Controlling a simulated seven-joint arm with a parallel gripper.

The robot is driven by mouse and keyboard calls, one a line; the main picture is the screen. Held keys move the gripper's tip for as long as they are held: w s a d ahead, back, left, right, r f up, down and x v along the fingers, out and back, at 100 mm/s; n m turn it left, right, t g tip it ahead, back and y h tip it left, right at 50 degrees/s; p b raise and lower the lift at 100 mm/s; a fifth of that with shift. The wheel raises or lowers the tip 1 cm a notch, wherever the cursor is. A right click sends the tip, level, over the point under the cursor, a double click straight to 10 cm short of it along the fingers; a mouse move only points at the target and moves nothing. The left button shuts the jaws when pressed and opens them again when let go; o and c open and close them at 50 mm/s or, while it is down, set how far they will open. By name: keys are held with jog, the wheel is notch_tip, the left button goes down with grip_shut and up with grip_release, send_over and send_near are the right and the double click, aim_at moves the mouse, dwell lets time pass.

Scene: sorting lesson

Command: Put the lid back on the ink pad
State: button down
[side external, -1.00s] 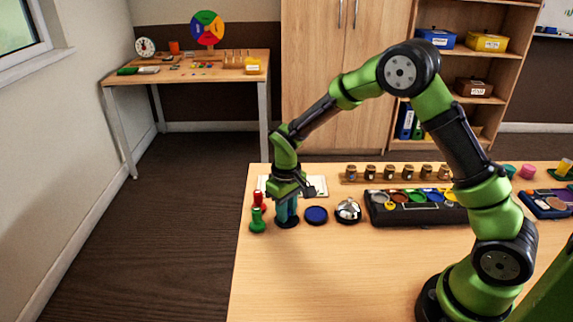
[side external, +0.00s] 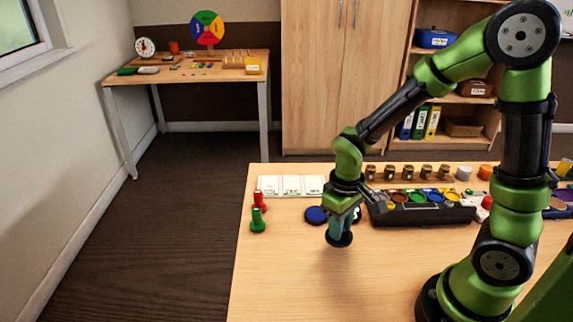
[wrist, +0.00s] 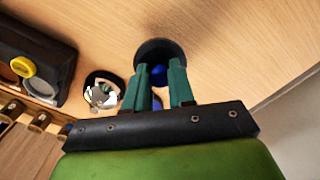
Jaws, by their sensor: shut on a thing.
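The ink pad (side external: 316,215) is a round blue disc on the table, just left of my gripper in the side view. Its blue face is uncovered. My gripper (side external: 341,229) points down, shut on the blue knob (wrist: 159,75) of a dark round lid (side external: 339,240). The lid also shows beneath my fingertips in the wrist view (wrist: 158,45). It is apart from the pad, to its right and nearer the camera. I cannot tell its exact height above the table.
A silver bell (wrist: 102,91) is close beside my gripper, mostly hidden in the side view. Red (side external: 259,200) and green (side external: 258,221) stampers stand left of the pad. A paint tray (side external: 425,213) lies right. The front table is clear.

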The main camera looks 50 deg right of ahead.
notch_tip(320, 180, up, 4)
jog(key=f, duration=0.1)
send_over(316, 214)
jog(key=shift+f, duration=2.8)
jog(key=shift+f, duration=0.15)
jog(key=shift+c, duration=2)
grip_release()
notch_tip(316, 214, up, 7)
